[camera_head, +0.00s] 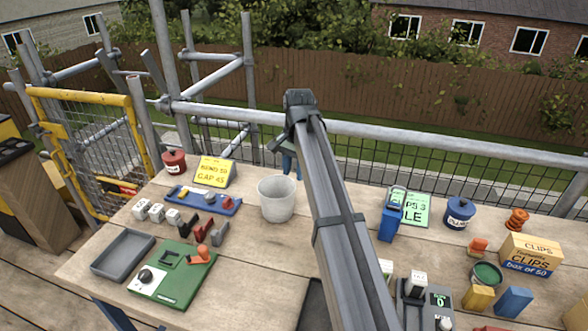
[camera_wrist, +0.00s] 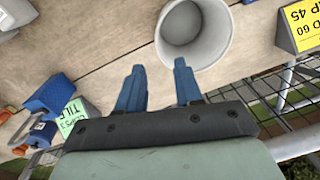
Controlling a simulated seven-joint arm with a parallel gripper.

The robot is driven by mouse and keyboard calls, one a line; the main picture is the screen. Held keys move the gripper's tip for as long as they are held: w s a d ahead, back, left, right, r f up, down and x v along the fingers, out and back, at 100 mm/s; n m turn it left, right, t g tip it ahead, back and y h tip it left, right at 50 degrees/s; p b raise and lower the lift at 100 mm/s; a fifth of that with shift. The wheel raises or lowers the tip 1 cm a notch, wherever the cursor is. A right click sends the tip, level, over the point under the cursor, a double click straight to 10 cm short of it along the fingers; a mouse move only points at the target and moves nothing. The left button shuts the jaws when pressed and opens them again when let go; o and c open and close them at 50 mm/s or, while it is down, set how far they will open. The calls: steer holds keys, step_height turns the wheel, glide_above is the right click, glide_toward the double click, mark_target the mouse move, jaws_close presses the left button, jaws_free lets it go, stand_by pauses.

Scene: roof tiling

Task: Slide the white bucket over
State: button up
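The white bucket (camera_head: 277,201) stands upright on the wooden table, left of my arm in the head view. It looks empty. In the wrist view the bucket (camera_wrist: 194,32) is at the top, just beyond my fingertips, with its open mouth showing. My gripper (camera_wrist: 158,78) has two blue fingers spread apart with nothing between them. The right finger's tip is close to the bucket's rim; I cannot tell whether they touch. In the head view my gripper (camera_head: 288,165) is mostly hidden behind my arm, just behind the bucket.
Left of the bucket lie a blue tray (camera_head: 204,200), a green board (camera_head: 172,274) and a grey tray (camera_head: 122,254). A yellow sign (camera_head: 215,171) stands behind. Bare table lies in front of the bucket.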

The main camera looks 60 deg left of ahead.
stand_by(0.3)
glide_above(291, 216)
step_height(291, 216, down, 14)
steer(key=shift+w+r, duration=0.1)
stand_by(0.6)
steer(key=shift+c, duration=0.5)
jaws_close()
